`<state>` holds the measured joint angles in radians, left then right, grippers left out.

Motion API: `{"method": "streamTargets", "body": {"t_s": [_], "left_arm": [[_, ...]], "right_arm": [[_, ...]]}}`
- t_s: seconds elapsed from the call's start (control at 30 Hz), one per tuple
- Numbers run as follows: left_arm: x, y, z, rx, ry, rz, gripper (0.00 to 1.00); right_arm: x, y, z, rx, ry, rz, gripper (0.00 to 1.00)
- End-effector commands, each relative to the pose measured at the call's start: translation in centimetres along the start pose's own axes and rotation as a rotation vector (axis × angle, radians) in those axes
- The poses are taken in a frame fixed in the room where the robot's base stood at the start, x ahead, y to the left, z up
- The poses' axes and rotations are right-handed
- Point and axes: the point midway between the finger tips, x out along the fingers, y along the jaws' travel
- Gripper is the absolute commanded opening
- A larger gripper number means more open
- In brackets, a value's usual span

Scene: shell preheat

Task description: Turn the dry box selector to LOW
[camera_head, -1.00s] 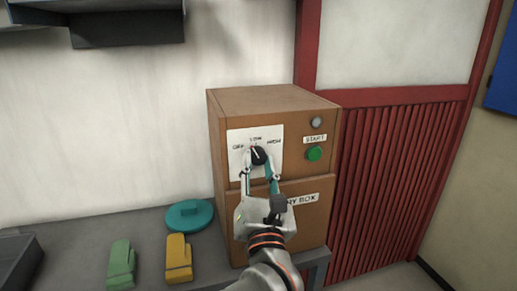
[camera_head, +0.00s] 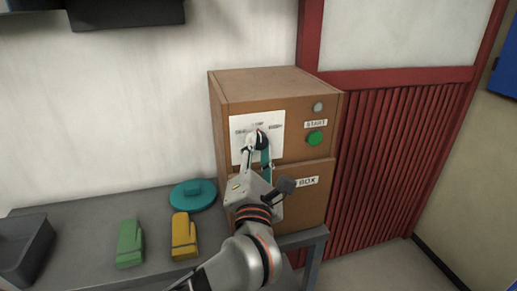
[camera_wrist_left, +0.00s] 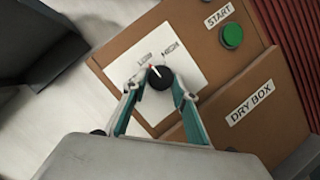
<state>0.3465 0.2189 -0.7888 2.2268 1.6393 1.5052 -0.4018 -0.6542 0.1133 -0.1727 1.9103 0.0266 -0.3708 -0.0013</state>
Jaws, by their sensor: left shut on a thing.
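The brown dry box (camera_head: 230,88) stands at the right end of the bench. Its black selector knob (camera_head: 262,141) sits on a white plate (camera_head: 240,124) with lettered positions. My left gripper (camera_head: 257,146) reaches it from below and is shut on the knob, one finger on each side. In the left wrist view the knob (camera_wrist_left: 160,78) shows between the fingertips. Its pale pointer is directed up-left, close to the LOW lettering (camera_wrist_left: 145,57), with HIGH to the right. The third label is hidden there. My right gripper is not in view.
The green START button (camera_head: 315,139) and a grey lamp (camera_head: 318,107) are right of the plate. A teal lid-like disc (camera_head: 193,196), yellow mitt (camera_head: 184,237), green mitt (camera_head: 130,243) and dark tray (camera_head: 22,250) lie on the bench. Red slatted panelling (camera_head: 385,165) is at right.

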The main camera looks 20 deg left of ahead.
Motion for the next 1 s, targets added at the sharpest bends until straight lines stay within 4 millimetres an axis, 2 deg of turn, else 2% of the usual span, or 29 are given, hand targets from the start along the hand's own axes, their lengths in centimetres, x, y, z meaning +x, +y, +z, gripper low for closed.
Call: {"method": "streamTargets", "body": {"t_s": [0.27, 0.3, 0.33, 0.37, 0.77, 0.87, 1.0], "left_arm": [[0.0, 0.0, 0.0, -0.002, 0.001, -0.001, 0.06], [0.0, 0.0, 0.0, -0.002, 0.001, -0.001, 0.35], [0.0, 0.0, 0.0, -0.002, 0.001, -0.001, 0.43], [0.0, 0.0, 0.0, -0.002, 0.001, -0.001, 0.44], [-0.5, -0.1, 0.0, -0.002, 0.001, -0.002, 0.44], [-1.6, -0.1, 0.0, -0.003, 0.000, -0.004, 0.44], [-4.2, -0.2, 0.0, -0.004, 0.001, -0.006, 0.44]], "right_arm": [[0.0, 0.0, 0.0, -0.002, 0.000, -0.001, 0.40], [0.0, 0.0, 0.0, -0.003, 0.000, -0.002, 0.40], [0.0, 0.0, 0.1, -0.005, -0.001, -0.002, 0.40], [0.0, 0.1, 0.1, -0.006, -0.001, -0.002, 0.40], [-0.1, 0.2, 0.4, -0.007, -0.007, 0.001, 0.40], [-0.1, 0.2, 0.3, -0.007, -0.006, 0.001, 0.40], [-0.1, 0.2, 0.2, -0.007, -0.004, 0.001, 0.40]]}}
